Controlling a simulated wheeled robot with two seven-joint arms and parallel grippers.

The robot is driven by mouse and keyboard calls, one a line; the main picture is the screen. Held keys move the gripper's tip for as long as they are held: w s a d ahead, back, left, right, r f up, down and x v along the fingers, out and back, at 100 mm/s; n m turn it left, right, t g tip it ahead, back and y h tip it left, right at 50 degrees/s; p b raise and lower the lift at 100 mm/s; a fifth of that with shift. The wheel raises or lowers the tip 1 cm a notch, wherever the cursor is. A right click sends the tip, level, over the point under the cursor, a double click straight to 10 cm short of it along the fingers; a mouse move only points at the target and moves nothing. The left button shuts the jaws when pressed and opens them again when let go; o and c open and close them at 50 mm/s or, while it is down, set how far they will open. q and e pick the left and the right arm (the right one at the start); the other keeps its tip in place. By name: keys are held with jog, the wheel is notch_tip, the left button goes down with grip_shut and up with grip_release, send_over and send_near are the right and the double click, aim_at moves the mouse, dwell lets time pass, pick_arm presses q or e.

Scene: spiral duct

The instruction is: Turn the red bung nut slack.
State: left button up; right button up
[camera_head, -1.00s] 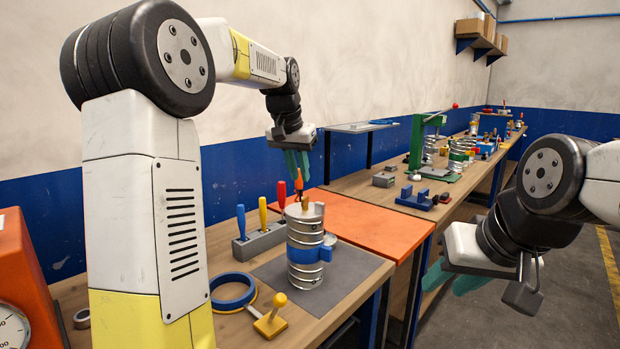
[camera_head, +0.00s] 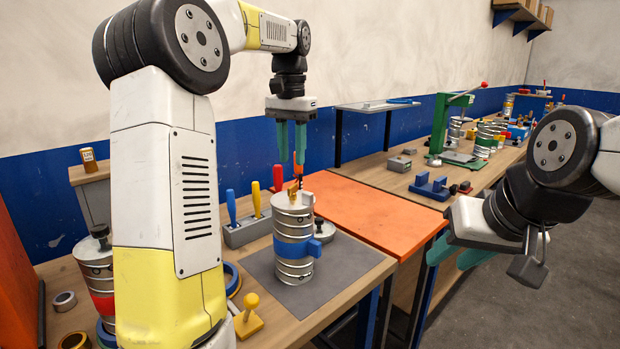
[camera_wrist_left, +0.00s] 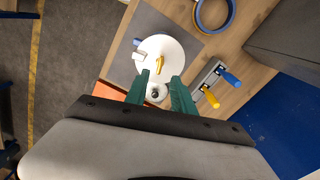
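A ribbed metal drum (camera_head: 293,262) with a blue band stands upright on the grey mat. Its pale lid (camera_wrist_left: 172,47) carries a yellow fitting (camera_wrist_left: 160,63) and a white fitting (camera_wrist_left: 140,57). I cannot make out a red nut on it. My left gripper (camera_head: 292,156) is open and empty, fingers pointing down above the drum. In the left wrist view a small pale round part with a dark centre (camera_wrist_left: 155,93) shows between the fingers, apparently below them. My right gripper (camera_head: 456,259) is open and empty, off to the right of the bench.
A screwdriver rack (camera_head: 247,231) stands behind the drum. A yellow-handled tool (camera_head: 249,316) and a blue tape ring lie in front left. A red-banded drum (camera_head: 100,283) is at far left. An orange mat (camera_head: 375,210) covers the bench to the right, its top clear.

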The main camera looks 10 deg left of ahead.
aim_at(293, 185)
pick_arm(q)
notch_tip(293, 185, down, 8)
jog(key=shift+r, duration=0.15)
dwell(0.3)
jog(key=shift+c, duration=0.4)
grip_shut()
